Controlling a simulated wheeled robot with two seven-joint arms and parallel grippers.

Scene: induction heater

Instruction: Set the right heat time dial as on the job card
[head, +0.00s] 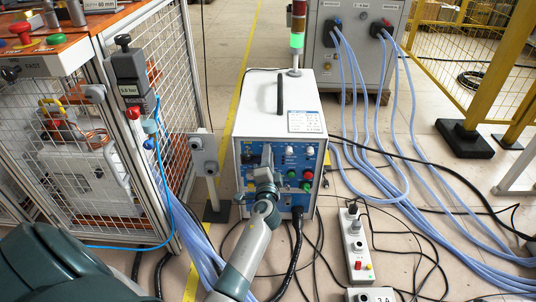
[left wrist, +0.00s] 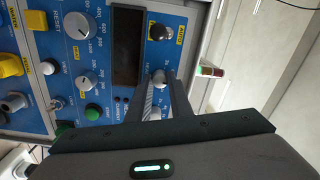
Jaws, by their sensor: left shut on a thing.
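The induction heater (head: 280,110) is a white box with a blue front panel (head: 297,163) in the middle of the head view. My left gripper (head: 266,184) is in front of this panel and hides part of it. In the left wrist view my left gripper (left wrist: 160,82) is shut, with a small pale grey knob (left wrist: 158,77) between its fingertips. A dark display (left wrist: 128,46) is beside it. Two grey dials with printed scales, an upper one (left wrist: 78,26) and a lower one (left wrist: 85,80), are left of the display. The knob's setting is not readable. My right gripper is not in view.
A small printed card (head: 305,122) lies on the heater's top; its text is too small to read. A mesh-sided bench (head: 110,150) stands at left. Blue hoses and black cables cover the floor at right, beside a power strip (head: 356,243).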

